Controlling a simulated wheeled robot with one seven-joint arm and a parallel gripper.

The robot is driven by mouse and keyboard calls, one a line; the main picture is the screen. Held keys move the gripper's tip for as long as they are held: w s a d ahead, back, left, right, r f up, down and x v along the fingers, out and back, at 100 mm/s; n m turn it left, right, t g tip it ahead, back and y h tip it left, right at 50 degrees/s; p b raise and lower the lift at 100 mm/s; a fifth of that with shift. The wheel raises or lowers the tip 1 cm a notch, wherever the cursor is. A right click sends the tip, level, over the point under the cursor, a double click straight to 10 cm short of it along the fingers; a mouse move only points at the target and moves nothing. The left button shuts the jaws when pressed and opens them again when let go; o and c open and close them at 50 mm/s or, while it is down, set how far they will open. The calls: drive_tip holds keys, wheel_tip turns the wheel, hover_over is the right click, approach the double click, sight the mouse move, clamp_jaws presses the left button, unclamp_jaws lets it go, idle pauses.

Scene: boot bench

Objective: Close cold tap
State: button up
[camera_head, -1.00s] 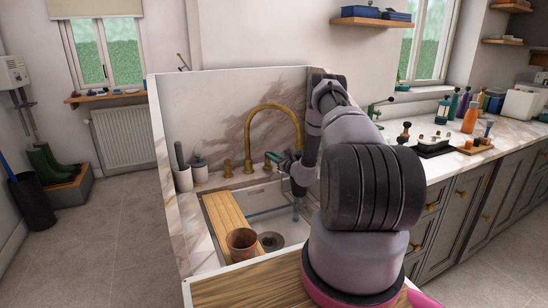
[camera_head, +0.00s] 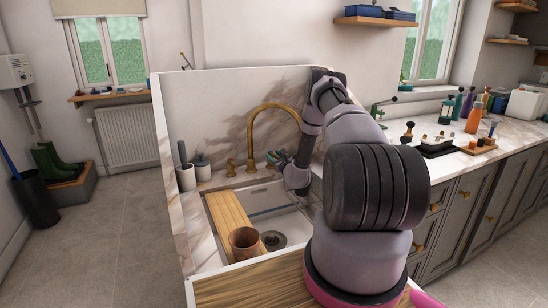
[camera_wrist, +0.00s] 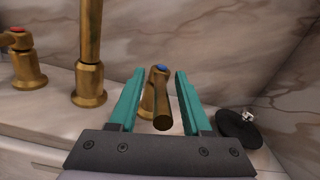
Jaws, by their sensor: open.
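The cold tap (camera_wrist: 161,98) is a brass handle with a blue-marked cap, in the middle of the wrist view. Its lever points toward the wrist camera. My gripper (camera_wrist: 159,76) is open, with one teal finger on each side of this tap; I cannot tell whether either finger touches it. In the head view my gripper (camera_head: 281,160) is at the back of the sink, right of the spout's base, and largely hides the cold tap. The brass spout (camera_wrist: 90,50) stands left of it, and the hot tap (camera_wrist: 24,60) with a red cap is farther left.
A round black object (camera_wrist: 240,128) lies right of the gripper. The sink holds a wooden board (camera_head: 231,218) with a brown pot (camera_head: 244,242) on it. Marble splashback (camera_wrist: 225,40) rises close behind the taps. Pots (camera_head: 186,177) stand at the back left.

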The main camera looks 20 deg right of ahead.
drive_tip(key=s, duration=1)
drive_tip(key=shift+s+d, duration=0.25)
drive_tip(key=shift+s, duration=0.15)
